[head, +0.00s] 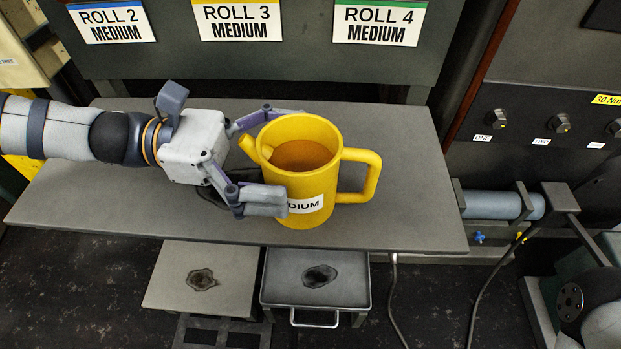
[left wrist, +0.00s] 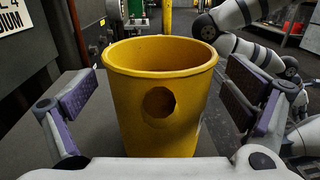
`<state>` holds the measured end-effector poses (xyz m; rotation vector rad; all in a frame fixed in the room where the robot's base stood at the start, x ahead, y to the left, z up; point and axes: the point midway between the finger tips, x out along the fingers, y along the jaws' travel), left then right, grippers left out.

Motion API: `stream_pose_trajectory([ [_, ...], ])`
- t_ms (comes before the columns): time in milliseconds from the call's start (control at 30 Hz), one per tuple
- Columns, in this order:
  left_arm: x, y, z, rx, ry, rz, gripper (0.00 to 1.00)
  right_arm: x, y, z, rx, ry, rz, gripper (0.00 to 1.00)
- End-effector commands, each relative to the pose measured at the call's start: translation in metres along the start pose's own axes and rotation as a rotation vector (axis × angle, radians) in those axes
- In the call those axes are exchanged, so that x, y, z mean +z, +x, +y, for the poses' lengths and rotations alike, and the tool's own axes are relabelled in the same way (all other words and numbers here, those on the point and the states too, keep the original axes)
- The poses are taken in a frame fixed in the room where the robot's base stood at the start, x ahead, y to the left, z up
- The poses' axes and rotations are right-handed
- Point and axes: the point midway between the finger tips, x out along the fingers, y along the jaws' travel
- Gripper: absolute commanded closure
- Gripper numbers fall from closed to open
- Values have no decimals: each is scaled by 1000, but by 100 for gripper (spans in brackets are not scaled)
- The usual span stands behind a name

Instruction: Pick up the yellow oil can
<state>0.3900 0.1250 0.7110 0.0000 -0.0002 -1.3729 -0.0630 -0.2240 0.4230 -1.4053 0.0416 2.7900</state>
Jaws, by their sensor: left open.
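The yellow oil can (head: 310,180) stands upright on the grey shelf (head: 400,215). It has a handle on its right, a spout on its left, a white label partly hidden by a finger, and brownish contents. My left gripper (head: 275,155) comes from the left, open, with one finger on the far side of the can and one on the near side. In the left wrist view the can (left wrist: 160,105) stands between the two open fingers (left wrist: 165,110), with gaps visible on both sides. My right gripper is not in view in the head view.
Panels labelled ROLL 2, ROLL 3 (head: 238,20) and ROLL 4 rise behind the shelf. A control panel with knobs (head: 560,123) is at the right. Two stained trays (head: 335,295) sit below the shelf's front edge. The shelf right of the can is clear.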

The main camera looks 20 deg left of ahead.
Motion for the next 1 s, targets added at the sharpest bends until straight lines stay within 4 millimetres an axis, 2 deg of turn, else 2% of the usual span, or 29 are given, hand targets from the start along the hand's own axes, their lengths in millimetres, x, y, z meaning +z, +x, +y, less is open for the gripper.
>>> stream_pose_trajectory([
  [100,-1,10,0,0,-1,1,4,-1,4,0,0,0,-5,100],
  [300,1,11,0,1,0,0,6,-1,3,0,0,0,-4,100],
  [600,0,10,0,1,0,1,74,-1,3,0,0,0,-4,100],
  [633,0,10,0,1,0,1,79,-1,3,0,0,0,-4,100],
  [1000,6,11,0,0,2,-2,79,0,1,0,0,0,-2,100],
])
